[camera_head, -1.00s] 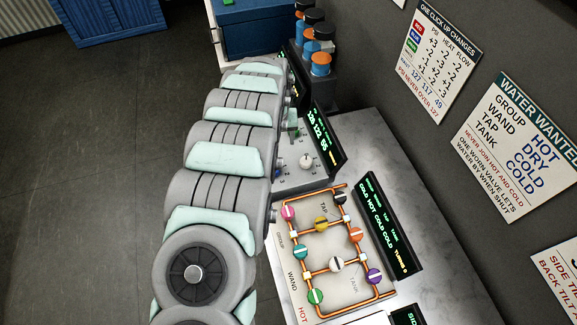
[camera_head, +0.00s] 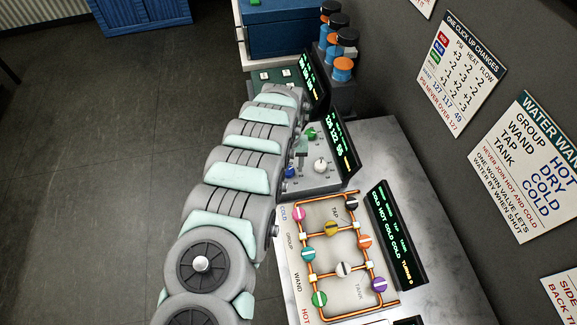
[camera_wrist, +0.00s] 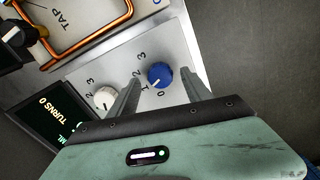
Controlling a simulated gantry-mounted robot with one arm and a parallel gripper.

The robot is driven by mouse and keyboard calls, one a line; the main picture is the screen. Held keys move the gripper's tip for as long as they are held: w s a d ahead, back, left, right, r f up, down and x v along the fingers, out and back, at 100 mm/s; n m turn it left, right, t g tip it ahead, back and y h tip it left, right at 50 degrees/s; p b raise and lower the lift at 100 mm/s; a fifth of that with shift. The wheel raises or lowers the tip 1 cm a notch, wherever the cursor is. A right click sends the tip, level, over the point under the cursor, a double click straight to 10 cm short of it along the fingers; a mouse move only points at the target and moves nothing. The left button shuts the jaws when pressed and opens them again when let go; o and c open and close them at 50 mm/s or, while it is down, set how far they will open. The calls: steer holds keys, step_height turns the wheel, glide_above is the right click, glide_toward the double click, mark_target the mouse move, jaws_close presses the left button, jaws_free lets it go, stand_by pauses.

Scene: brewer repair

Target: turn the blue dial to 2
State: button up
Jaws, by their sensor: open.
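The blue dial (camera_wrist: 159,75) sits on a pale panel in the wrist view, with the marks 0, 1, 2 and 3 around it. Its white pointer line faces down-left, around 0 to 1; I cannot tell exactly. My gripper (camera_wrist: 160,76) is open, its two fingers on either side of the dial in the picture. I see no clear contact and cannot tell how deep the fingers reach. In the head view the blue dial (camera_head: 290,172) shows partly beside my arm.
A white dial (camera_wrist: 106,97) is left of the blue one, with a dark display (camera_wrist: 45,115) beyond. A green dial (camera_head: 311,133) is on the same panel. The copper-pipe board (camera_head: 332,255) with coloured knobs stands nearer. The wall (camera_head: 395,70) is at right.

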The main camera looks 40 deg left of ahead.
steer(key=shift+f, duration=0.95)
steer(key=shift+c, duration=0.4)
jaws_close()
